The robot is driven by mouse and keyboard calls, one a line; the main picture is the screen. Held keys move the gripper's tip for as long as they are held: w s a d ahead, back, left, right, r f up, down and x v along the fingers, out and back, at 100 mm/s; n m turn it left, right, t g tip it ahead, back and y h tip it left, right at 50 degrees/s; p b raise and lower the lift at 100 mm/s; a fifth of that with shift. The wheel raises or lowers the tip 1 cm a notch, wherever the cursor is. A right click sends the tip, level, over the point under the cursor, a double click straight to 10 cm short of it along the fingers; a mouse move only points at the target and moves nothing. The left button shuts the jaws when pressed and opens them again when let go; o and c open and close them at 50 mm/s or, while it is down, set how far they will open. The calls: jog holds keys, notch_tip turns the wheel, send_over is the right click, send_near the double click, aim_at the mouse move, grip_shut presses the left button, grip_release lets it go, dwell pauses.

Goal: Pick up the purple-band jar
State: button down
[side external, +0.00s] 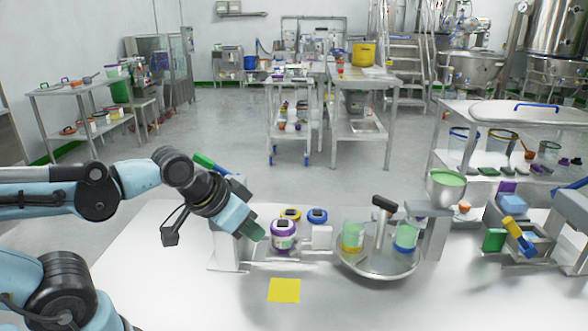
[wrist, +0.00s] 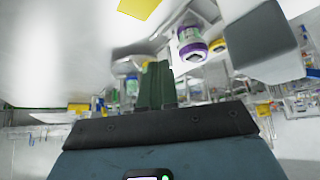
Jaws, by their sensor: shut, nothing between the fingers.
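In the wrist view the jar (wrist: 191,42) appears above and right of my fingers. My gripper (side external: 254,231) has green fingers and is just left of the jar in the side view, pointing down and to the right. In the wrist view the fingers of my gripper (wrist: 155,86) are together with nothing between them. A gap shows between fingers and jar in the wrist view.
A round metal tray (side external: 378,268) holds yellow-band and blue-band containers. A flat yellow square (side external: 285,290) lies in front, with bare table around it.

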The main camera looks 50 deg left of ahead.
jog(key=c, duration=1.8)
grip_release()
jog(key=shift+c, duration=0.2)
jog(key=o, duration=1.7)
jog(key=shift+r, duration=0.1)
notch_tip(320, 180, up, 6)
jog(key=m+g+y, duration=0.5)
jog(key=m+y, duration=0.2)
jog(key=m, duration=0.5)
send_over(288, 226)
jog(key=s+d, duration=0.2)
jog(key=s, duration=0.2)
jog(key=w+d+f+m+g+y, duration=0.1)
jog(key=w+d+m+g+y, duration=0.1)
jog(key=w+d+m+y, duration=0.3)
notch_tip(288, 226, down, 11)
jog(key=s+a+m+y, duration=0.1)
jog(key=shift+r+x, duration=0.2)
jog(key=shift+x, duration=3.05)
